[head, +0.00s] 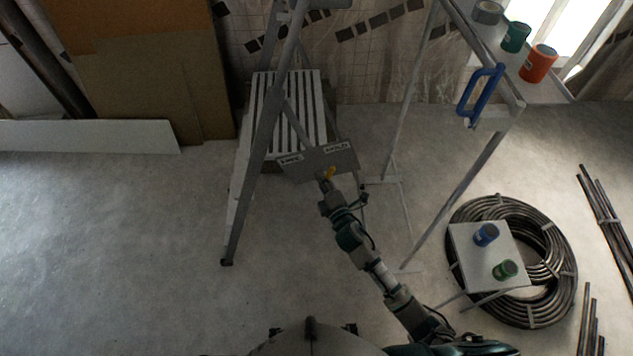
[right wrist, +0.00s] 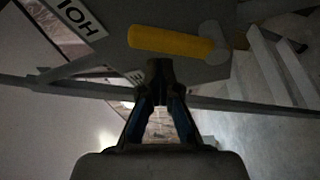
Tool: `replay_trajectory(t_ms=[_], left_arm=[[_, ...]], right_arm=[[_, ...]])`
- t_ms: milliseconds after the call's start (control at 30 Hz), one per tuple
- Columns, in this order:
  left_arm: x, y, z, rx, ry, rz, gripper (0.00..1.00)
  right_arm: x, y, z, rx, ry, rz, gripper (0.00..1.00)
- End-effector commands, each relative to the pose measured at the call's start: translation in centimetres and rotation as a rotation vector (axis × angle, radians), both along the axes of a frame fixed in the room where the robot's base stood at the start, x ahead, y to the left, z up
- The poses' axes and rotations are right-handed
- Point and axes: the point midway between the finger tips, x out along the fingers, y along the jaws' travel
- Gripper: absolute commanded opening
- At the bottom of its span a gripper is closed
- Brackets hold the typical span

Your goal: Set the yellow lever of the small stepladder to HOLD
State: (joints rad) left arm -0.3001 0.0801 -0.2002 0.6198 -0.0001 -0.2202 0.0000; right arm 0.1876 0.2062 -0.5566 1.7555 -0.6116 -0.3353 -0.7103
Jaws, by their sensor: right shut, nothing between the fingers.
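The small stepladder (head: 262,135) stands at centre in the head view, with a grey plate (head: 305,167) on it. The plate has a left label, too small to read surely, and a right label reading HOLD (head: 337,147). The yellow lever (head: 330,172) is on the plate. In the right wrist view the lever (right wrist: 170,42) runs leftward from its pale hub, and the HOLD label (right wrist: 75,25) is partly visible at upper left. My right gripper (head: 325,184) is shut and empty, its tips (right wrist: 158,68) close beside the lever; contact cannot be told. My left gripper is out of view.
A trestle shelf at right bears cans (head: 538,63) and a blue-handled tool (head: 481,92). A black hose coil (head: 548,300) lies below, with a small white stand (head: 470,245) holding two cans. Boards (head: 150,85) lean at left. The floor at left is clear.

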Motion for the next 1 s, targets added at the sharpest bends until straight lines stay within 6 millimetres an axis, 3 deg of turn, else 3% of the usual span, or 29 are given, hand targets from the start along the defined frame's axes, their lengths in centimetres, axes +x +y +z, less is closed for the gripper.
replay_trajectory(t_ms=[167,300,500,1000], left_arm=[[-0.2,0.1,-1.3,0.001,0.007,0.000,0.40],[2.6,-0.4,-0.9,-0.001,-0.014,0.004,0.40],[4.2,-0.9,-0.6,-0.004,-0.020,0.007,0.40],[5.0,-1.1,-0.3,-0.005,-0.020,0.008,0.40]], right_arm=[[0.0,-0.7,-0.2,0.135,0.002,-0.001,0.00],[0.0,-1.1,0.0,0.216,0.001,-0.001,0.00],[0.0,-1.5,0.1,0.290,0.001,0.000,0.00],[0.0,-1.8,0.2,0.325,0.000,-0.001,0.00]])
